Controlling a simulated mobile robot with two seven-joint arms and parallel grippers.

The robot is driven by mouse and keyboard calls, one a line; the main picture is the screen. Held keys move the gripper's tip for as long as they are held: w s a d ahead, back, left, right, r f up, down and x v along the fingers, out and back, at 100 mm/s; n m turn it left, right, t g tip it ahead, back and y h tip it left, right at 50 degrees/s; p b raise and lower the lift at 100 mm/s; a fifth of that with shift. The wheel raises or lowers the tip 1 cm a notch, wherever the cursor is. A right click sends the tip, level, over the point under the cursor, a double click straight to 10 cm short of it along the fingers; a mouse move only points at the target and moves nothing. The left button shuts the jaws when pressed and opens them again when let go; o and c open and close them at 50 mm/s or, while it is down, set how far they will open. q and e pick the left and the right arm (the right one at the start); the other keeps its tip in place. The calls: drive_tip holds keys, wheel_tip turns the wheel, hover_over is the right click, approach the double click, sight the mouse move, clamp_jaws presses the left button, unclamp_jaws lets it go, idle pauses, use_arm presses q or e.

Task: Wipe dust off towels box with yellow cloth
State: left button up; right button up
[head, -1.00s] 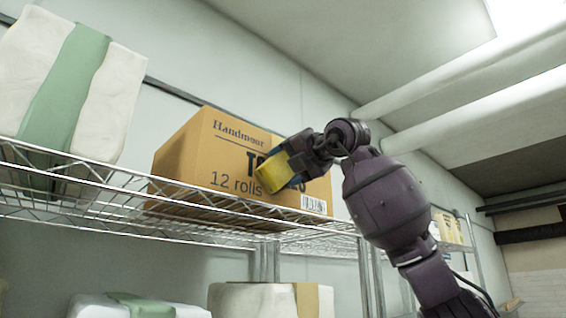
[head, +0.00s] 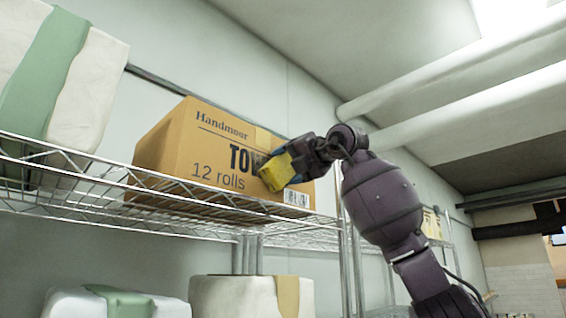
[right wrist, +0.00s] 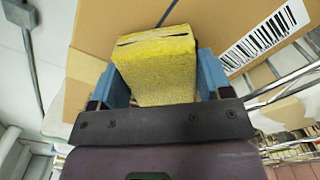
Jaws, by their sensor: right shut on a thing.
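The towels box (head: 190,155) is a brown cardboard carton on the upper wire shelf, with "12 rolls" and a barcode on its front. My right gripper (head: 288,168) is shut on the folded yellow cloth (head: 276,172) in front of the box's printed face, covering part of the large lettering. In the right wrist view the yellow cloth (right wrist: 155,65) sits between the blue fingers, with the barcode and cardboard of the box (right wrist: 215,25) just beyond. I cannot tell whether the cloth touches the box. No dust is clearly visible. My left gripper is not in view.
The wire shelf (head: 150,213) has a metal front edge below the box. A white bundle with a green band (head: 85,85) stands left of the box. More wrapped bundles (head: 235,296) lie below. White pipes (head: 450,95) run overhead at the right.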

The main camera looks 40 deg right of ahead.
sight(279, 161)
drive_tip(key=shift+d, duration=0.6)
drive_tip(key=shift+a, duration=2.3)
drive_tip(key=shift+s+a+b, duration=0.2)
drive_tip(key=shift+a+b, duration=0.15)
drive_tip(key=shift+a, duration=1.55)
drive_tip(key=shift+s+a+b, duration=0.2)
drive_tip(key=shift+a+b, duration=0.15)
drive_tip(key=shift+a, duration=1.5)
drive_tip(key=shift+s, duration=0.1)
